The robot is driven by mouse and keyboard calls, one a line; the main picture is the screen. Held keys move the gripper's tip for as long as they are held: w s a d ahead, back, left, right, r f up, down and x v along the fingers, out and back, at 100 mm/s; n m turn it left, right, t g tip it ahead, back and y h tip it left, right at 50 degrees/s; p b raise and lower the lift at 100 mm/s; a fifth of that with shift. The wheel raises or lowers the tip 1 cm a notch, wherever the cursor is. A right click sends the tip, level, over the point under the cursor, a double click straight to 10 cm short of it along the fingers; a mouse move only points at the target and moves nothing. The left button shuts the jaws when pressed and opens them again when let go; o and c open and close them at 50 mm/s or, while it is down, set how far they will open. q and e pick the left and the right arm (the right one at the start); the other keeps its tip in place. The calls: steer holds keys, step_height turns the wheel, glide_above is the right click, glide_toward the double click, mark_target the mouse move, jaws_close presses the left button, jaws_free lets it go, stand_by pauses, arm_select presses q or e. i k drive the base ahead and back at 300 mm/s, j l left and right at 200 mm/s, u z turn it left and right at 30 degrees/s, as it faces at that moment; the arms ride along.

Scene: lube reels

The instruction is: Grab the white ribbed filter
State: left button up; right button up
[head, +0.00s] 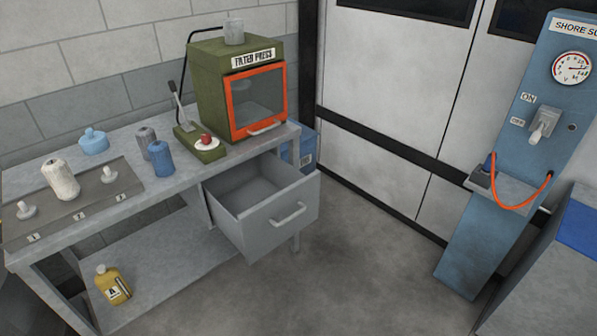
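The white ribbed filter (61,180) stands upright on a grey numbered plate (98,199) at the left of the workbench. It sits between two pale knobbed pegs, one to its left (26,210) and one to its right (108,175). Its base covers the spot behind the middle number label. Neither of my grippers is in view, and nothing is touching the filter.
A grey ribbed filter (146,142), a blue ribbed filter (161,158) and a light-blue container (94,141) stand nearby. The green filter press (205,75) is at the bench's far end. An open, empty drawer (275,222) juts over clear floor. A yellow bottle (113,286) stands on the lower shelf.

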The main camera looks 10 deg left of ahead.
mark_target(69, 188)
steer(key=u, duration=1.75)
steer(key=z, duration=0.35)
